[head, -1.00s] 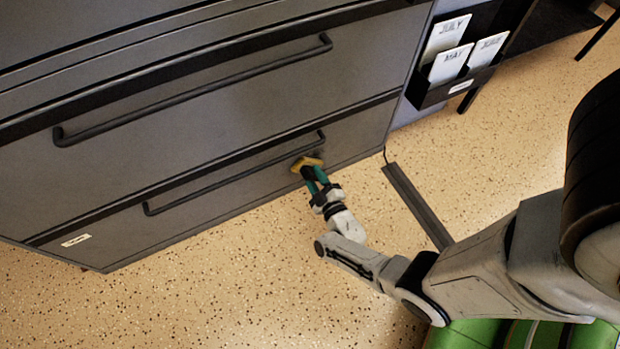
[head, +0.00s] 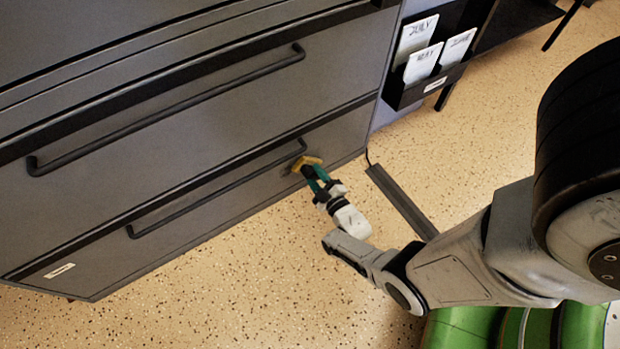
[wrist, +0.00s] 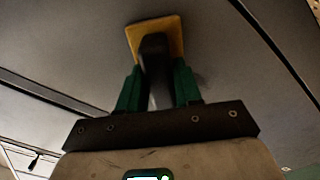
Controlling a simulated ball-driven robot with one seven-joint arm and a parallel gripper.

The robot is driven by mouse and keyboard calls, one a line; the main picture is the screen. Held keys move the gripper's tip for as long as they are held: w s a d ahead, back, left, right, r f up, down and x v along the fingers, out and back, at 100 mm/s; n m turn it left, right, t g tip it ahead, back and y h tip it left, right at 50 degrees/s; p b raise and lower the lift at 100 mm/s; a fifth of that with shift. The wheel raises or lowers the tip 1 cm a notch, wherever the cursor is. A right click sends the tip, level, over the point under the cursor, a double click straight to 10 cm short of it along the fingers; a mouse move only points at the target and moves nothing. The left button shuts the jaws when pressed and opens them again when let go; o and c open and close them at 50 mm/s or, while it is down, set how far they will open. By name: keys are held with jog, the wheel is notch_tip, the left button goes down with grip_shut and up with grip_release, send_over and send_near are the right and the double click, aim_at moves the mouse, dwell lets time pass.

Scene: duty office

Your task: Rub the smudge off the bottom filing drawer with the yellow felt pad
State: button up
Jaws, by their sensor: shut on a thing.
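The bottom filing drawer (head: 220,208) is dark grey with a long black bar handle (head: 215,190). My gripper (head: 317,177) is shut on the black grip of the yellow felt pad (head: 308,162). The pad is at the drawer front, just beside the handle's right end. In the wrist view the pad (wrist: 174,38) appears against the grey panel, with my green fingers (wrist: 157,85) on either side of its grip. A faint dark patch (wrist: 201,77) shows right of the fingers; I cannot tell whether it is smudge or shadow. The surface behind the pad is hidden.
A drawer with a similar handle (head: 170,112) is above. A black rack (head: 425,85) with month-labelled cards hangs at the upper right. A dark strip (head: 400,200) lies on the floor right of my gripper. The speckled floor (head: 240,290) in front is clear.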

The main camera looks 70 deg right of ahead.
jog(key=shift+s+d, duration=0.35)
jog(key=shift+d, duration=0.05)
jog(key=shift+w+d, duration=0.1)
jog(key=shift+d, duration=0.05)
jog(key=shift+w+a+r+p, duration=0.1)
jog(key=shift+w+a+p, duration=0.45)
jog(key=shift+a, duration=0.3)
jog(key=shift+w+a+p, duration=0.15)
jog(key=shift+w+a, duration=0.3)
jog(key=shift+a, duration=0.25)
jog(key=shift+w+a+p, duration=0.2)
jog(key=shift+w+a, duration=0.25)
jog(key=shift+a, duration=0.3)
jog(key=shift+w+a+p, duration=0.15)
jog(key=shift+w+a, duration=0.3)
jog(key=shift+a, duration=0.25)
jog(key=shift+w+a, duration=1.15)
jog(key=shift+a, duration=0.25)
